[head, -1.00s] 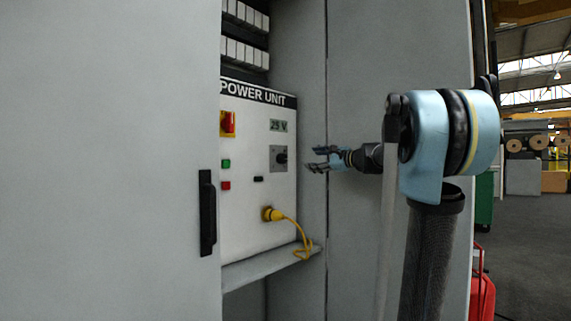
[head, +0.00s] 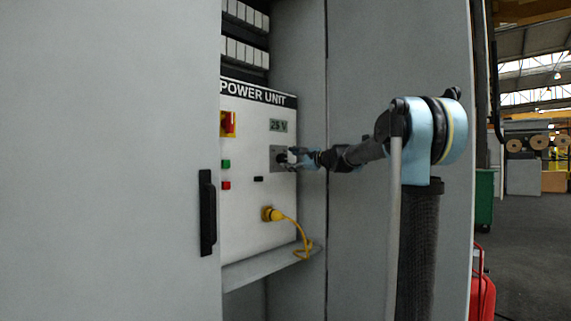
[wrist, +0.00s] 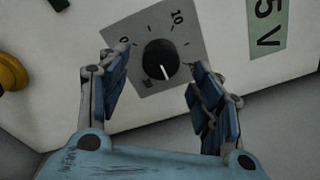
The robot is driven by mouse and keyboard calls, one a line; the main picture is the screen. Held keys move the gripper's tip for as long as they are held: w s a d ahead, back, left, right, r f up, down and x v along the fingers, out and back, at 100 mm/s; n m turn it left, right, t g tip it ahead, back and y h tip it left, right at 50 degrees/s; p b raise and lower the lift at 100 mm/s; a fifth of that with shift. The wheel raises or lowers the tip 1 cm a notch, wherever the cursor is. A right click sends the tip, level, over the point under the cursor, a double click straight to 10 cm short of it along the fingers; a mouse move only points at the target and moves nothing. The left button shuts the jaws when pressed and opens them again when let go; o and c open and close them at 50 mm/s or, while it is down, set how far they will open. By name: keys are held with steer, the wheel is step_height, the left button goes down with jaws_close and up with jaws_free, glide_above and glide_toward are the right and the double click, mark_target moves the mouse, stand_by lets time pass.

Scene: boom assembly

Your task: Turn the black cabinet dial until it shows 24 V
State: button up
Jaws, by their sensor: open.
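The black dial (wrist: 161,59) sits on a grey scale plate (wrist: 143,25) on the white power unit panel. Its white pointer line points down in the wrist view, near a partly unreadable scale number. The display (head: 278,126) above the dial reads 25 V; part of it shows in the wrist view (wrist: 267,24). My gripper (head: 287,158) is at the dial in the head view. In the wrist view my gripper (wrist: 155,88) is open, with one finger on each side of the dial and gaps to it.
A red and yellow switch (head: 228,124), a green button (head: 226,164) and a red button (head: 226,185) are left of the dial. A yellow plug (head: 270,214) with a cable is below. The cabinet door with a black handle (head: 207,213) stands at left.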

mark_target(284, 159)
steer(key=shift+x, duration=2)
steer(key=c, duration=1.1)
